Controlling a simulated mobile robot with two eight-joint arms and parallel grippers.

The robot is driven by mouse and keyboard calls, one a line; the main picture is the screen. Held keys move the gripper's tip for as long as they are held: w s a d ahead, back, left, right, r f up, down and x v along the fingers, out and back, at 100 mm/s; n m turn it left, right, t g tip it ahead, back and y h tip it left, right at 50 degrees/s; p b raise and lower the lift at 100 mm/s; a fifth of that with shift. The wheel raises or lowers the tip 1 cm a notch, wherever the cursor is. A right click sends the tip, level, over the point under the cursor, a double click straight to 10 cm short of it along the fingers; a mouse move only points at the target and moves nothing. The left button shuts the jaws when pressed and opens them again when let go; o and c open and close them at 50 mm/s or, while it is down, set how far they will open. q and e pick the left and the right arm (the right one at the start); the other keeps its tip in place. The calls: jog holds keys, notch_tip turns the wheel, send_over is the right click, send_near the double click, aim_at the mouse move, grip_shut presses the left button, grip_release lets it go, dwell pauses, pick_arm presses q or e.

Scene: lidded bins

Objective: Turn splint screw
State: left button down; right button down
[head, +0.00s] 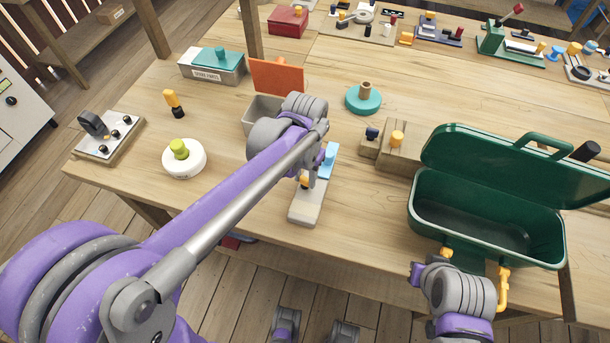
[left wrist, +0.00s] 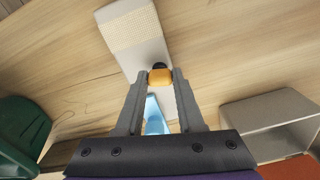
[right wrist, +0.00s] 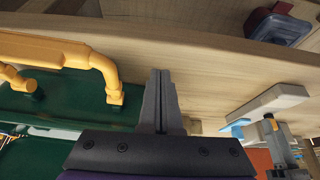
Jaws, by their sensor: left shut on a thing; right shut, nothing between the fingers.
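The splint (head: 306,203) is a pale board with a blue part at its far end, lying on the table near the front edge. Its screw has an orange knob (left wrist: 160,76) on a dark base. My left gripper (left wrist: 160,78) is shut on the orange knob, one finger on each side, with the board beneath it. In the head view the left gripper (head: 305,180) partly hides the knob. My right gripper (right wrist: 161,75) is shut and empty. It is beside the yellow latches of the green box, at the table's front edge.
The open green box (head: 490,215) stands at the right, lid up, with yellow latches (head: 503,287) hanging in front. A grey bin with a raised orange lid (head: 277,77) is behind my left arm. A white round base (head: 184,160) with a green knob is left. Wooden blocks (head: 398,150) are right of the splint.

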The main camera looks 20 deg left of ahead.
aim_at(305, 178)
pick_arm(q)
jog(key=shift+m, duration=0.5)
jog(key=c, duration=0.5)
grip_release()
notch_tip(305, 178, up, 11)
jog(key=shift+f+p, duration=0.1)
jog(key=shift+p, duration=0.35)
